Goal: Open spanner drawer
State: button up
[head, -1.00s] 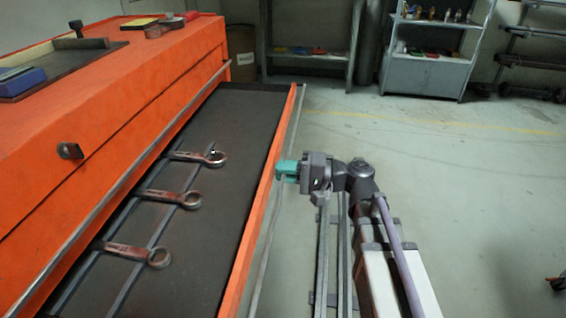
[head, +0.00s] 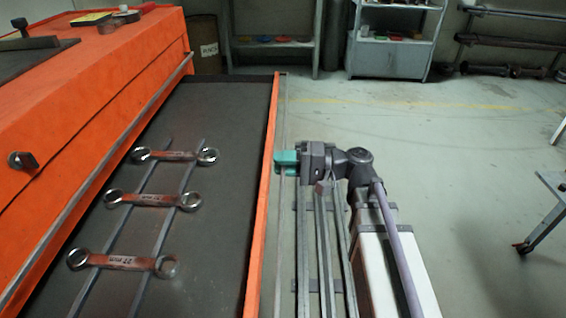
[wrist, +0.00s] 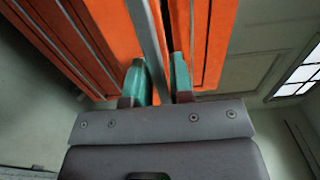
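The spanner drawer (head: 225,230) is pulled well out of the orange cabinet in the head view. It has a dark liner and an orange front (head: 262,210). Three double-ended spanners with red shanks lie across two rails in it: a far one (head: 175,156), a middle one (head: 152,199) and a near one (head: 120,262). A long grey bar handle (head: 280,120) runs along the drawer front. My gripper (head: 286,160) is at this handle. In the wrist view its teal fingers (wrist: 158,78) sit on both sides of the bar (wrist: 148,35), closed around it.
The orange cabinet (head: 90,95) fills the left, with another bar handle (head: 120,150) above the open drawer. Shelving (head: 395,50) and racks (head: 510,40) stand at the back. A wheeled table (head: 550,190) is at the right edge. Floor to the right is mostly clear.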

jog(key=shift+o, duration=1.4)
jog(key=shift+d, duration=0.1)
jog(key=s+d, duration=0.1)
jog(key=d, duration=0.9)
jog(key=shift+d, duration=0.3)
